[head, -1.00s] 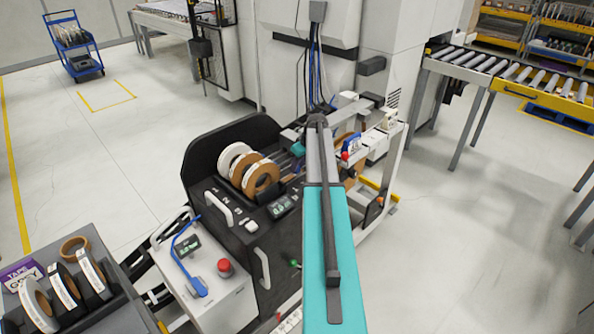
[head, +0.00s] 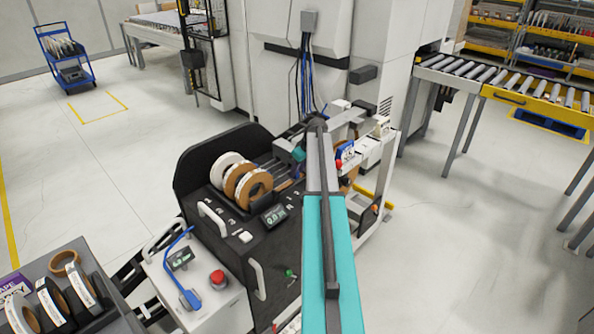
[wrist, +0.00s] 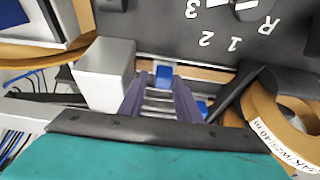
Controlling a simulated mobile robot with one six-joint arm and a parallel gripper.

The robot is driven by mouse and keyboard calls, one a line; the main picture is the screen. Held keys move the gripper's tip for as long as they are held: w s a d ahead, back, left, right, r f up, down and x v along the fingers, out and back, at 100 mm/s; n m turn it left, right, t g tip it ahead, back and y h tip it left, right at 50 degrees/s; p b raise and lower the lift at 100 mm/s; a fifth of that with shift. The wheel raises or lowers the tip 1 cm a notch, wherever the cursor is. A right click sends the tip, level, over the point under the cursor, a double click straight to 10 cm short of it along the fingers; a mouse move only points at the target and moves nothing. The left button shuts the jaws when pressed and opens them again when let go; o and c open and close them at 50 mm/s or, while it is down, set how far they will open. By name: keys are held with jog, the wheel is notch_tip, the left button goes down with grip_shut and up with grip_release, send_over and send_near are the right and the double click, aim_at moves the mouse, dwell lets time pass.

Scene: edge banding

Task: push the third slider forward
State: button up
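The edge banding machine (head: 195,215) stands at the centre of the head view, with several tape rolls (head: 250,187) and a numbered black panel. In the wrist view the panel (wrist: 150,20) shows 3, 2, 1 and R upside down. Below it are a blue block (wrist: 163,73) and another blue block (wrist: 201,106) that may be sliders; I cannot tell which is third. Two purple-grey bars flank silvery rungs between them; I cannot tell whether they are gripper fingers or lane walls. My arm reaches over the machine's far side and hides my gripper's fingertips in the head view.
A tape roll (wrist: 270,115) and a pale grey block (wrist: 105,73) stand close by in the wrist view. A roller conveyor (head: 460,75) is at right. Open floor lies left and right.

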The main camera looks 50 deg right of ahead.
jog(key=shift+s+r, duration=0.1)
jog(key=shift+s+r, duration=0.1)
jog(key=shift+r, duration=0.1)
jog(key=b+v, duration=0.3)
jog(key=v, duration=1)
jog(key=shift+r, duration=0.1)
dwell(0.5)
